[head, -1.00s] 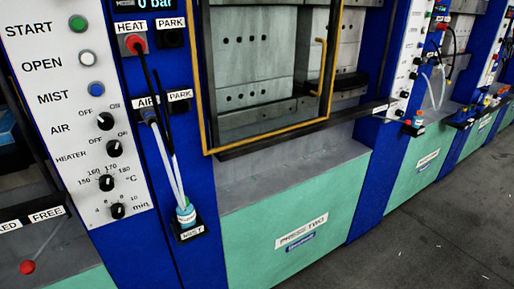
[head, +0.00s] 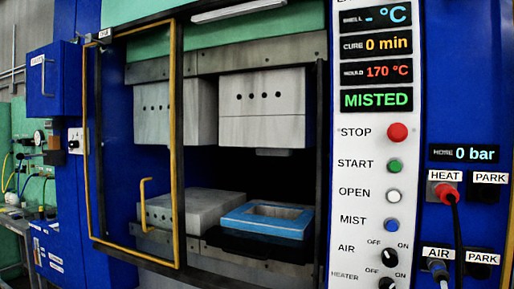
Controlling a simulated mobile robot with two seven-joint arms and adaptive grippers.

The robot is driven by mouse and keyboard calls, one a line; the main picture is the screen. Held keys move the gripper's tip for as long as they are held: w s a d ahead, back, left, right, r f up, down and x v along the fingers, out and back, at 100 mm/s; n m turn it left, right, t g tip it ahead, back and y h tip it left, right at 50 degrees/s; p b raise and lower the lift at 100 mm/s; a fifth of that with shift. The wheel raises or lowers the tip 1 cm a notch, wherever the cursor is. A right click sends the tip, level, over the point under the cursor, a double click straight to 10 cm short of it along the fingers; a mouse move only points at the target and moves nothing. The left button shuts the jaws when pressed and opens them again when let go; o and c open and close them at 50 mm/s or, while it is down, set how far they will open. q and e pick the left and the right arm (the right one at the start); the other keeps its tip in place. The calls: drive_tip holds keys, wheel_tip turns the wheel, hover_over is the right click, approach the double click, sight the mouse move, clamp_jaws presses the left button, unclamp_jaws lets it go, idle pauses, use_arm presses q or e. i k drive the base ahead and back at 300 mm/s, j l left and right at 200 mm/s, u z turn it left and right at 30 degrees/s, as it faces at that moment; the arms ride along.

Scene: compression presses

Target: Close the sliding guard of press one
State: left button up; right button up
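The sliding guard (head: 176,120) is a yellow-edged frame at the left of the press in the head view. It stands over the left part of the press opening and reaches past it over the blue side. Its yellow handle (head: 145,190) shows inside the frame. The right part of the opening is uncovered. The press (head: 225,65) has grey upper blocks (head: 262,105) and a lower grey block (head: 195,207), with a blue square mould frame (head: 232,222) at the lower right. No press number label is visible now. Neither gripper is in view.
A white control panel (head: 345,210) right of the opening shows MISTED and 170 °C. A blue box (head: 52,80) and a cluttered bench (head: 15,222) stand at left.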

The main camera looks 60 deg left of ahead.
sight(172, 21)
drive_tip(key=u, duration=2.7)
drive_tip(key=i+j, duration=0.25)
drive_tip(key=j, duration=0.15)
drive_tip(key=i+j+z, duration=0.15)
drive_tip(key=i+j, duration=0.4)
drive_tip(key=j, duration=0.2)
drive_tip(key=i+j+z, duration=0.15)
drive_tip(key=j, duration=0.25)
drive_tip(key=i+j, duration=0.3)
drive_tip(key=j, duration=0.15)
drive_tip(key=z, duration=0.05)
